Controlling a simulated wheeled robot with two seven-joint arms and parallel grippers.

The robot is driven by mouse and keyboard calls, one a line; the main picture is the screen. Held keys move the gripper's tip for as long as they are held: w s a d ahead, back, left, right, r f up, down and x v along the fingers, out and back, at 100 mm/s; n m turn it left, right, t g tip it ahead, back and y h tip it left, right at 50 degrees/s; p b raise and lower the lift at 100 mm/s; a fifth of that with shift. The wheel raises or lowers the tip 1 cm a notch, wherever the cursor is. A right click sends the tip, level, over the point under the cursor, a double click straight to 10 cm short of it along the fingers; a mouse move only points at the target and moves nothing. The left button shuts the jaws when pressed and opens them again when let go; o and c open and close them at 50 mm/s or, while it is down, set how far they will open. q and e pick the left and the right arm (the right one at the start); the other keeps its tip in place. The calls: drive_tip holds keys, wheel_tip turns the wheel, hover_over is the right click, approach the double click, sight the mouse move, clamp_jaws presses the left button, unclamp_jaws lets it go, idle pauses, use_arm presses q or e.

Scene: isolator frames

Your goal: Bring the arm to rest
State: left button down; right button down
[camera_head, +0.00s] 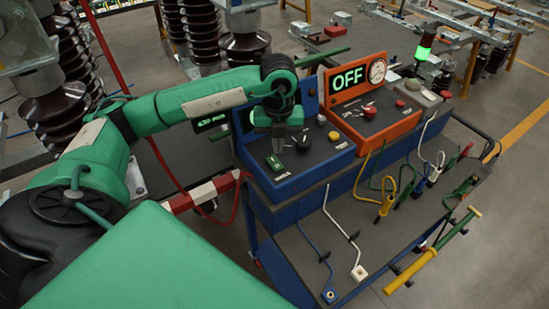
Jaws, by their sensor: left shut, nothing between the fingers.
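My green left arm (200,98) comes in from the left and reaches over a blue control box (310,165) on a cart. My left gripper (277,143) points down above the sloped top panel of this box and is shut with nothing in it. A green switch (274,162) lies just under the fingertips; I cannot tell whether they touch it. My right gripper is not in view.
An orange box (385,125) with a lit OFF display (349,79) stands right of the blue box. Cables with coloured clamps lie on the cart's lower shelf (400,220). Dark ribbed insulators (65,115) stand at the left. Floor is free at bottom right.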

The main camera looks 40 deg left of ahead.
use_arm(q)
drive_tip(key=shift+r, duration=0.65)
